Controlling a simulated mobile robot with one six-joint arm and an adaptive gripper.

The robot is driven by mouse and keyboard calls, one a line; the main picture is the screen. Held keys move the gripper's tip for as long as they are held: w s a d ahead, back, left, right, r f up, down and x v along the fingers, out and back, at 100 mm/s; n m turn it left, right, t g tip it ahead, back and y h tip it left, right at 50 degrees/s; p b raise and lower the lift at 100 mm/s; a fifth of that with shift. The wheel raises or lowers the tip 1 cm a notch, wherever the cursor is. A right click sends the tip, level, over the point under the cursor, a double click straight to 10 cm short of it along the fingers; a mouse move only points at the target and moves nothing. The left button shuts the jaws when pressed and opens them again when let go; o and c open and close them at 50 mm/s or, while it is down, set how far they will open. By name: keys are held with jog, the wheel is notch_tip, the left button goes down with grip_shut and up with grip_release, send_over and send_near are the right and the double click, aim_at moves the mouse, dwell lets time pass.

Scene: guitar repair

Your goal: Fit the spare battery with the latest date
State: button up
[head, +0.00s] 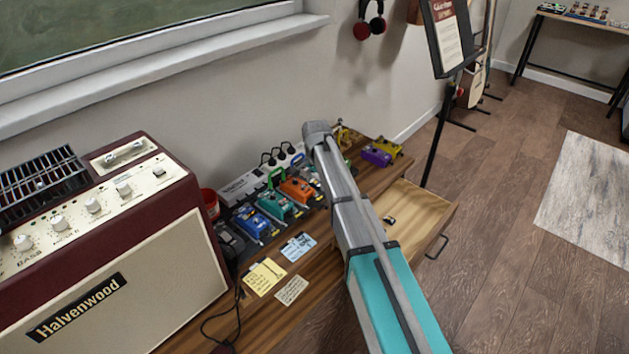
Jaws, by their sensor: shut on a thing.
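No battery can be made out for certain, and no date can be read. A drawer (418,208) in the wooden bench stands open, and a small dark object (389,220) lies in it, too small to identify. My arm crosses the middle of the head view and hides part of the bench and drawer. My gripper does not show; it is hidden behind the arm or out of frame. On the bench is a row of pedals: blue (251,222), teal (277,205) and orange (298,191).
A large amplifier (120,262) fills the left. A white power strip (247,184) and a red cup (210,203) are behind the pedals. Paper notes (266,277) lie at the front. A black stand (434,135) rises beyond the drawer. Open floor lies to the right.

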aim_at(315, 202)
jog(key=shift+f, duration=0.15)
notch_tip(315, 202, down, 5)
jog(key=b, duration=0.5)
jog(key=shift+f, duration=0.1)
jog(key=shift+s+f+b, duration=0.15)
jog(key=shift+f+b, duration=0.1)
jog(key=shift+b, duration=0.45)
jog(key=shift+c, duration=0.2)
jog(key=shift+o, duration=0.4)
jog(key=shift+f, duration=0.25)
jog(key=shift+a, duration=0.2)
dwell(0.3)
jog(key=shift+r, duration=0.25)
jog(key=shift+c, duration=0.4)
dwell(0.4)
jog(key=shift+o, duration=0.5)
jog(key=shift+w+d+f, duration=0.1)
jog(key=shift+w+f, duration=0.1)
jog(key=shift+w, duration=0.05)
dwell(1.0)
jog(key=shift+r+p, duration=0.35)
jog(key=shift+r, duration=0.1)
jog(key=shift+c, duration=0.8)
